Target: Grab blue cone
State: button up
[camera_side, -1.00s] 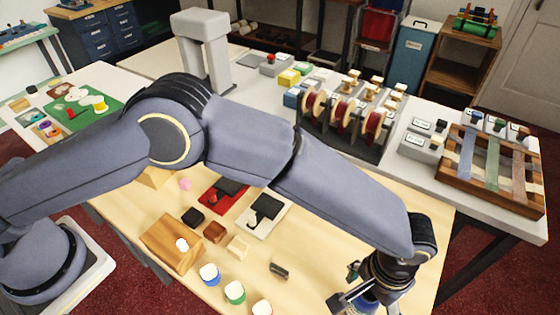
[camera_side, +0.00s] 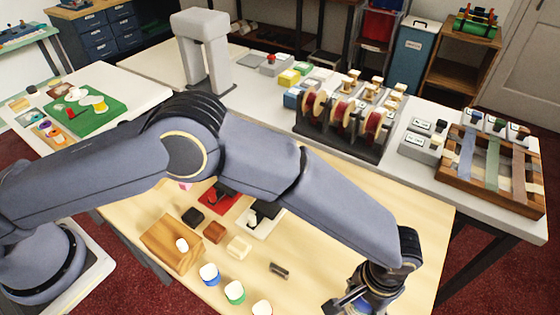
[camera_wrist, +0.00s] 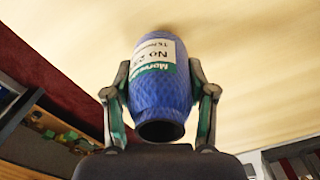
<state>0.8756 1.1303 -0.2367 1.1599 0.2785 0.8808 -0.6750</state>
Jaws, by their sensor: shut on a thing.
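The blue cone (camera_wrist: 158,90) is a ridged blue yarn-like body with a white and green label and a dark round opening at its lower end in the wrist view. My gripper (camera_wrist: 160,95) has one finger on each side of it and is shut on it. In the side view my gripper (camera_side: 345,306) is at the bottom edge, over the front right of the wooden table. The cone is mostly hidden there, and I cannot tell whether it touches the table.
White-topped pots with blue (camera_side: 210,275), green (camera_side: 235,293) and red (camera_side: 262,308) sides stand left of my gripper. A small dark block (camera_side: 279,269) lies nearby. A spool rack (camera_side: 350,146) and a wooden swatch frame (camera_side: 491,197) stand on the white counter behind.

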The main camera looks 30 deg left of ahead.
jog(key=shift+c, duration=1)
jog(key=shift+r, duration=0.15)
